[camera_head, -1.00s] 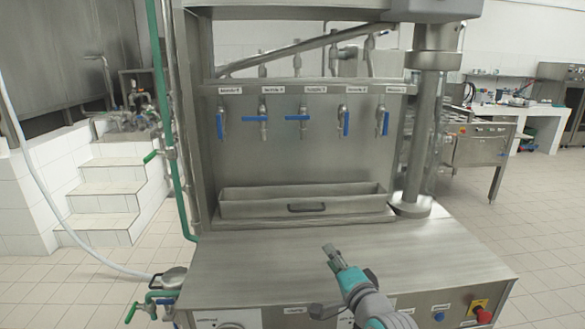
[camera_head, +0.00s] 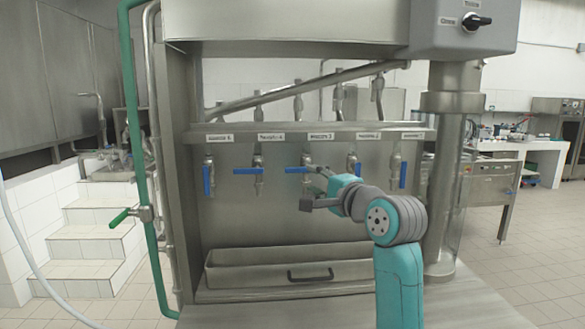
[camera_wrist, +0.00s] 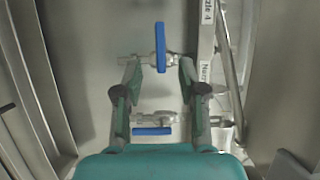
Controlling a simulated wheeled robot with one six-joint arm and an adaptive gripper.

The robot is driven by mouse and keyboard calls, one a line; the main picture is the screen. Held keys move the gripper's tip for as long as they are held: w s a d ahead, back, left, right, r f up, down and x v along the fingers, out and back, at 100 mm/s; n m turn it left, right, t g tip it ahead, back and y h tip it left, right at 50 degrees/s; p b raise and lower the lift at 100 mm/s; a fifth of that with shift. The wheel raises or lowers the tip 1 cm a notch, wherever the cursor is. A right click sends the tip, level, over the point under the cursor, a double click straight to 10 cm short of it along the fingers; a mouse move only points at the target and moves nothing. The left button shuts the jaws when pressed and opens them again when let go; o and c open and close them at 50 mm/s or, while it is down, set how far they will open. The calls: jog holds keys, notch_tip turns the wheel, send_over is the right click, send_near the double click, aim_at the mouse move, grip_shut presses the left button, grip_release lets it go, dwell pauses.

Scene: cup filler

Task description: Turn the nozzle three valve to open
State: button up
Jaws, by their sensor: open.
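The nozzle three valve is the middle one of the row. Its blue handle (camera_head: 297,170) lies horizontal, pointing left across the pipe; in the wrist view this handle (camera_wrist: 160,47) stands upright in the picture. My gripper (camera_head: 311,188) is open at the middle nozzle, partly covering its body. In the wrist view, my gripper (camera_wrist: 158,72) has one finger on each side of this valve, with gaps between the fingers and the blue handle. Whether the fingertips reach past the handle in depth, I cannot tell.
The nozzle two handle (camera_head: 352,165) hangs vertical just right, close to my gripper; it also shows between my fingers' bases in the wrist view (camera_wrist: 153,131). The nozzle four handle (camera_head: 248,171) is horizontal. A label shelf (camera_head: 310,131) runs above and a metal trough (camera_head: 235,271) stands below.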

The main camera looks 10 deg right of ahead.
aim_at(295, 170)
jog(key=x, duration=1)
jog(key=shift+w+a, duration=0.1)
jog(key=shift+w, duration=0.15)
grip_shut()
